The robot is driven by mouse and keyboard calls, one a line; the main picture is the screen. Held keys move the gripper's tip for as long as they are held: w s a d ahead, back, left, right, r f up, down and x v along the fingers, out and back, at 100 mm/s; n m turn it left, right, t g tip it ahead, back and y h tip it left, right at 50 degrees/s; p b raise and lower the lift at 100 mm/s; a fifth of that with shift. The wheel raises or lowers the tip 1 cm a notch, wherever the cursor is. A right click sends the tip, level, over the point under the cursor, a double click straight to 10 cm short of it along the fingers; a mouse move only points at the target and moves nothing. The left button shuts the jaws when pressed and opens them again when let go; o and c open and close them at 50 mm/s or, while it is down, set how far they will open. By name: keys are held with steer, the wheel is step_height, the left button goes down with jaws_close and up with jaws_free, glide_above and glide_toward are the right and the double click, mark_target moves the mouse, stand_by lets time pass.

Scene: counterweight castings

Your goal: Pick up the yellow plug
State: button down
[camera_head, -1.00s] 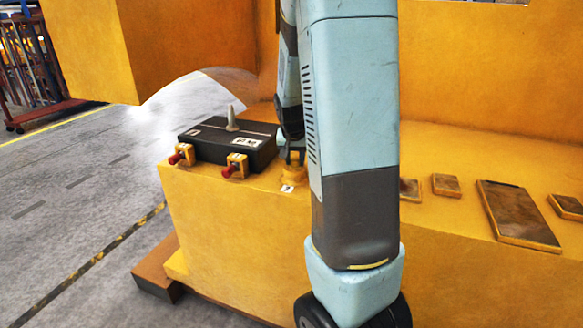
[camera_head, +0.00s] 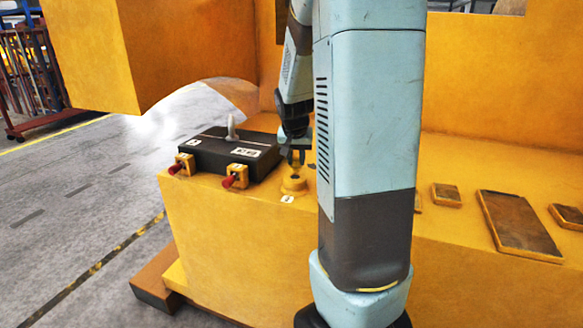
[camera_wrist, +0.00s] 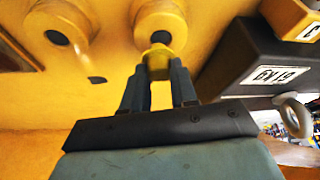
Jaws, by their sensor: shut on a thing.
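The yellow plug (camera_wrist: 158,67) is between my fingertips in the wrist view. My gripper (camera_wrist: 158,76) is shut on it. In the head view my gripper (camera_head: 297,158) is a little above a round yellow socket (camera_head: 294,186) with a dark hole in its top. The plug cannot be made out clearly in that view. In the wrist view the plug partly overlaps the same socket (camera_wrist: 160,18), whose dark hole shows just beyond it.
A black box (camera_head: 228,155) with a pale upright handle stands left of the socket, close to my gripper. Red-tipped yellow clamps (camera_head: 235,176) are at its front. The wrist view shows a second round socket (camera_wrist: 60,18). Flat plates (camera_head: 518,222) lie on the ledge at right.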

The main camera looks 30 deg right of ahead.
steer(key=s+a+r, duration=0.1)
steer(key=s+r, duration=0.7)
steer(key=s, duration=0.5)
steer(key=shift+a+r, duration=0.15)
steer(key=shift+r, duration=0.25)
